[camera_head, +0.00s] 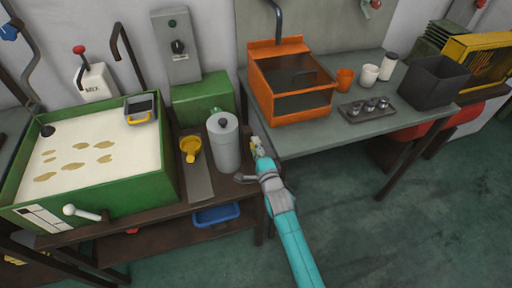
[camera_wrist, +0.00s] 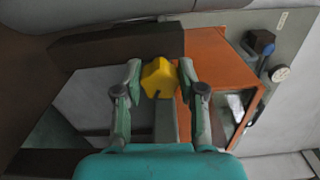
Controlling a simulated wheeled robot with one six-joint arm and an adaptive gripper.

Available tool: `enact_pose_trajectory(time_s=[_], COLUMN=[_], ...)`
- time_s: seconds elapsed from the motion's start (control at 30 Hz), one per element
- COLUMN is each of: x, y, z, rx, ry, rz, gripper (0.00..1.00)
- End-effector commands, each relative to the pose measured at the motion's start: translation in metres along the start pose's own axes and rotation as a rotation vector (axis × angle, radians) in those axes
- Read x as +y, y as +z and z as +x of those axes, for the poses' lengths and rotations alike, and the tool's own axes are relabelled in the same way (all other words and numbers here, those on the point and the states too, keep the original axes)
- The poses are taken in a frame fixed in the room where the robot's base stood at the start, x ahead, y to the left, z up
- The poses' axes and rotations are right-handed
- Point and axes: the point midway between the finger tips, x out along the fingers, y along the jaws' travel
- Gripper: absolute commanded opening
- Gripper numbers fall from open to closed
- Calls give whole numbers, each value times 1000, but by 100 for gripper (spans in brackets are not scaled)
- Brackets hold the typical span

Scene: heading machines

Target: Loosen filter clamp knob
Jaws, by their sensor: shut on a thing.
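The filter clamp knob (camera_wrist: 158,78) is yellow and lobed. In the wrist view it sits between my two fingertips. My gripper (camera_wrist: 160,76) is shut on it, one finger on each side. A grey bar shows just below the knob in that view. In the head view my gripper (camera_head: 257,144) is between the grey lidded canister (camera_head: 228,152) and the orange box (camera_head: 290,103), at the left end of the grey table. The knob is mostly hidden by my gripper there.
The grey table (camera_head: 300,143) holds cups, a small rack (camera_head: 364,110) and a dark bin (camera_head: 432,82). Open floor (camera_head: 400,230) lies at the lower right.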

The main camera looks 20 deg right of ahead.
Motion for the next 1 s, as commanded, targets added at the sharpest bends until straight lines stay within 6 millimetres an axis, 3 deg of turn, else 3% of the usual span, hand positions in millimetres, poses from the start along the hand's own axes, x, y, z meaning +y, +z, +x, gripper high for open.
enact_pose_trajectory(time_s=[0.53,1.0], x=[0,0], y=[-1,-1], z=[0,-1], rx=[2,2], ry=[4,4], rz=[463,623], gripper=[5,5])
